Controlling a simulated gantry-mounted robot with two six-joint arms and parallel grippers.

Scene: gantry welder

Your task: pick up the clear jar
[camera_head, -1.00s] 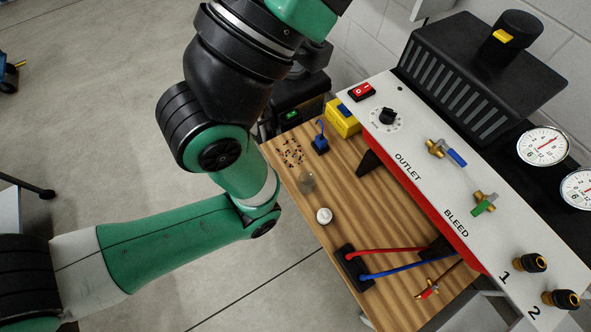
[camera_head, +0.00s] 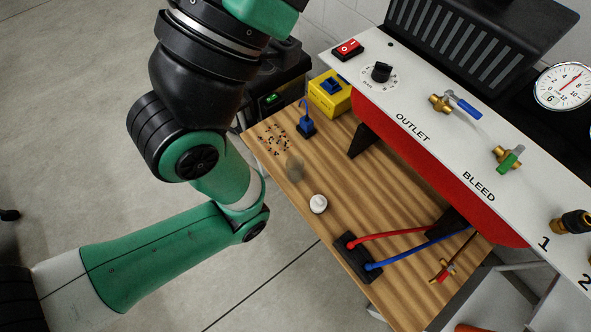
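The clear jar (camera_head: 295,168) stands on the wooden table, left of its middle. It is small, see-through and greyish. A round white lid-like piece (camera_head: 318,204) lies on the table just below and to the right of it. Several small dark bits (camera_head: 274,139) are scattered on the wood behind the jar. A green and black arm of mine fills the left of the view, with its elbow left of the jar. No gripper shows in the view.
The wooden table (camera_head: 335,180) has bare wood right of the jar. A yellow box (camera_head: 329,93) and a blue piece (camera_head: 306,127) stand at its back. A white control panel (camera_head: 420,110) overhangs the right side. Red and blue hoses (camera_head: 395,235) run from a black block (camera_head: 352,256) in front.

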